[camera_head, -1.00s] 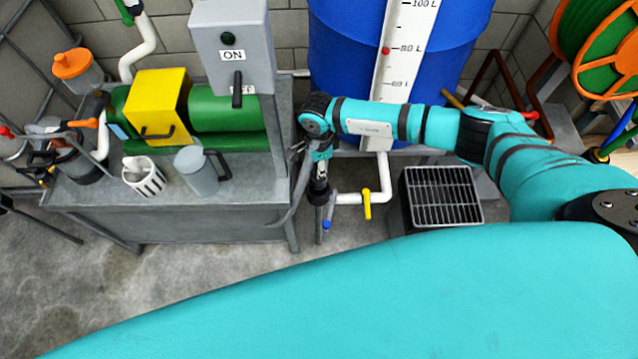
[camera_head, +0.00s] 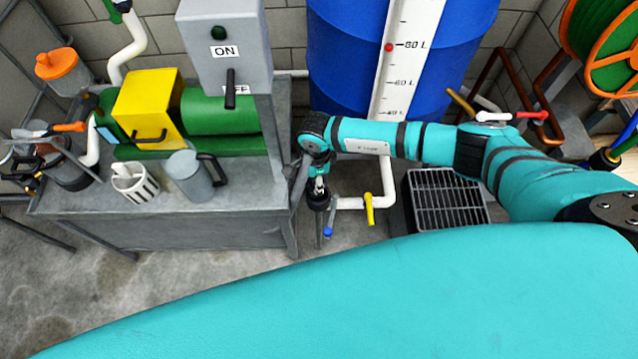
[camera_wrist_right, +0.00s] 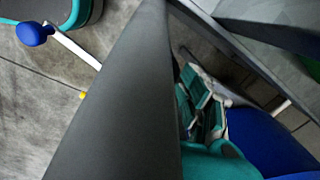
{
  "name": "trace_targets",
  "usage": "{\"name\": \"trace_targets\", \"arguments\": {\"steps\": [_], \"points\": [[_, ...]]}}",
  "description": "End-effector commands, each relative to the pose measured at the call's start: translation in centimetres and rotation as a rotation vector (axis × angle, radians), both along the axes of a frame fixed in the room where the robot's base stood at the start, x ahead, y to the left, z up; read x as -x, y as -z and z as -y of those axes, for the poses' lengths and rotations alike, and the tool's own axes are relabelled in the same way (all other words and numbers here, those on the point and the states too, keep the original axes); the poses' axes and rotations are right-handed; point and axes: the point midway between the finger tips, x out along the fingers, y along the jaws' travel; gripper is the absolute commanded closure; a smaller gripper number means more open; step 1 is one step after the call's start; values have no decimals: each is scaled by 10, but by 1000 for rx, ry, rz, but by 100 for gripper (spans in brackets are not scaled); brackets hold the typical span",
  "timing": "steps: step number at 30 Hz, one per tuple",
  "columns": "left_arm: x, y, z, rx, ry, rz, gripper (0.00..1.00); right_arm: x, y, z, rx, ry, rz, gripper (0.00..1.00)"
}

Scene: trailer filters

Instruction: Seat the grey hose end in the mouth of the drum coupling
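My right gripper (camera_head: 318,188) points down at the right end of the bench, just left of the white drum pipe (camera_head: 385,170). A dark round part (camera_head: 318,201) sits directly below it at the pipe's left end; it may be the drum coupling. The grey hose (camera_head: 298,185) hangs beside the gripper, left of it. The hose end, the coupling mouth and the grip are not clear. My left gripper is not in view.
The blue drum (camera_head: 335,60) stands behind my right arm. A yellow valve handle (camera_head: 369,208) and a blue knob (camera_head: 328,231) are on the low pipework. The grey bench (camera_head: 180,220) stands left, with a mug (camera_head: 192,178) on it. A floor grate (camera_head: 447,200) lies right.

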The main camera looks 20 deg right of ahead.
Motion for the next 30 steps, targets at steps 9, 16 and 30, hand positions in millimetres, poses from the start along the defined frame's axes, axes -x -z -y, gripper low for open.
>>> {"name": "trace_targets", "arguments": {"steps": [9,16,30], "points": [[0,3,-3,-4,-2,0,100,19,9,10,28,-2,-39,54],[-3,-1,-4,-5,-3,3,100,18,-42,9,25,-2,-35,54],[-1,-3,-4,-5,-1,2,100,18,-103,7,21,-3,-33,54]]}}
